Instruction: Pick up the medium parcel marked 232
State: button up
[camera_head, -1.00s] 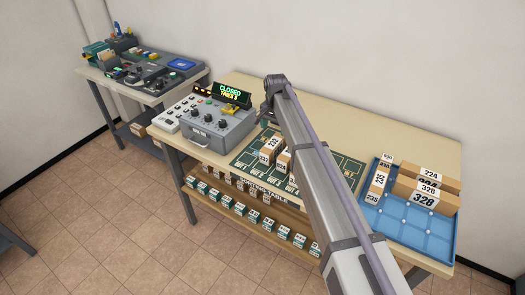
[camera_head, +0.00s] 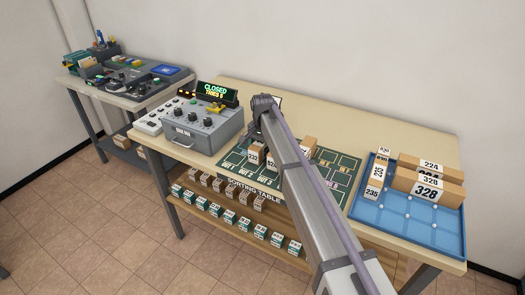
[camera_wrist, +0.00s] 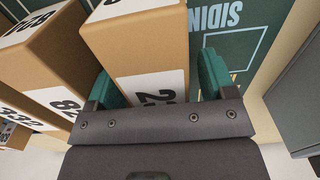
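The parcel marked 232 (camera_head: 254,154) stands at the left of a short row on the green sorting mat (camera_head: 234,160). In the wrist view a brown parcel (camera_wrist: 140,42) with a partly hidden label beginning with 2 stands between the teal fingers of my gripper (camera_wrist: 156,68). It appears to be the 232 parcel. The left finger is close to its side, and a narrow gap shows at the right finger, so the gripper looks open around it.
A larger brown parcel (camera_wrist: 45,55) stands close beside the left finger. A grey control box (camera_head: 182,133) with a "CLOSED" display is left of the mat. A blue tray (camera_head: 400,225) at the right holds parcels, including 235 and 328. Small labelled boxes fill the lower shelf.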

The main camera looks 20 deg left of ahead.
jog(key=c, duration=1.1)
jog(key=shift+r, duration=0.1)
